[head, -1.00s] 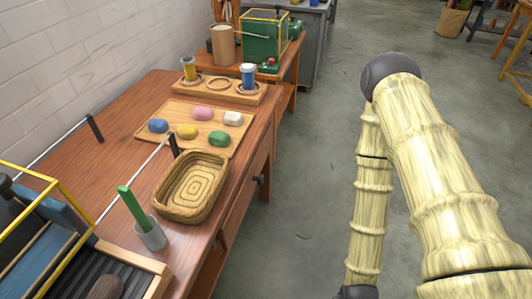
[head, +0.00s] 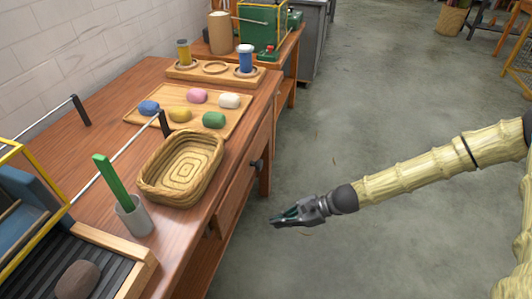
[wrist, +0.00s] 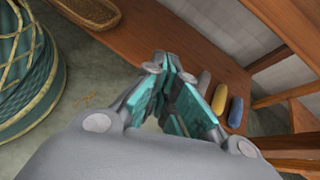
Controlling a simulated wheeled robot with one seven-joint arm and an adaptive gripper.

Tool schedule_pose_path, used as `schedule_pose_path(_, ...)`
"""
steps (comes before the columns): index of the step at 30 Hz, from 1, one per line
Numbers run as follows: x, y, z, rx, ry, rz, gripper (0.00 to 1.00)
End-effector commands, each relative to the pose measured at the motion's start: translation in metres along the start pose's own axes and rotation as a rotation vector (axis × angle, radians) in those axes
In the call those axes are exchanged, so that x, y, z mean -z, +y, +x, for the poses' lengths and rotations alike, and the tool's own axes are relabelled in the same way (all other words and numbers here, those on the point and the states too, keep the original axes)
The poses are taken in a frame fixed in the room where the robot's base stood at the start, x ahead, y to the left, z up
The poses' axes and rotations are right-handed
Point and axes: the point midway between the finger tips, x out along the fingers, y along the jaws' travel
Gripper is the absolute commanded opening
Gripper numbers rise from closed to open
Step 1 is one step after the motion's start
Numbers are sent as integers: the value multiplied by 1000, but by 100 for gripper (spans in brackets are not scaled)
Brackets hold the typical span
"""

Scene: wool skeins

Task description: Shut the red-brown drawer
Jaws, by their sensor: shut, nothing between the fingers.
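The red-brown table (head: 110,130) has a drawer front (head: 235,190) with a dark knob (head: 257,166) along its right side in the head view. I see this front at a steep angle and cannot tell how far out it stands. My gripper (head: 274,221) is low over the floor, to the right of the drawer front and apart from it, pointing left. Its fingers are shut and empty. In the wrist view the teal finger pads (wrist: 182,100) are in the middle, before a red-brown wooden panel (wrist: 185,35).
On the tabletop are a woven tray (head: 182,168), a board of coloured skeins (head: 180,115) and a grey cup (head: 133,215) with a green stick. The floor (head: 380,120) right of the table is clear.

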Motion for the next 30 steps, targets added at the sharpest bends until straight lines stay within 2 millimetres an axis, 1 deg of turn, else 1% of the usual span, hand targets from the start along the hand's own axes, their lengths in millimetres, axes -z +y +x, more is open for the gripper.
schedule_pose_path(1,-3,-26,-13,54,-62,39,0)
schedule_pose_path(2,-9,-40,-22,81,-100,60,0)
schedule_pose_path(3,-16,-58,-35,116,-152,87,0)
schedule_pose_path(5,-27,-83,-56,164,-226,121,0)
schedule_pose_path(6,-33,-98,-71,193,-272,141,0)
schedule_pose_path(8,-41,-117,-92,232,-335,162,0)
schedule_pose_path(9,-47,-128,-106,254,-373,174,0)
schedule_pose_path(10,-50,-134,-115,268,-397,181,0)
schedule_pose_path(12,-56,-146,-133,294,-445,192,0)
schedule_pose_path(15,-61,-157,-150,316,-487,203,0)
schedule_pose_path(17,-64,-160,-154,322,-500,205,0)
schedule_pose_path(20,-68,-163,-151,324,-505,205,0)
schedule_pose_path(23,-72,-167,-140,322,-504,205,0)
schedule_pose_path(30,-88,-180,-108,321,-503,204,0)
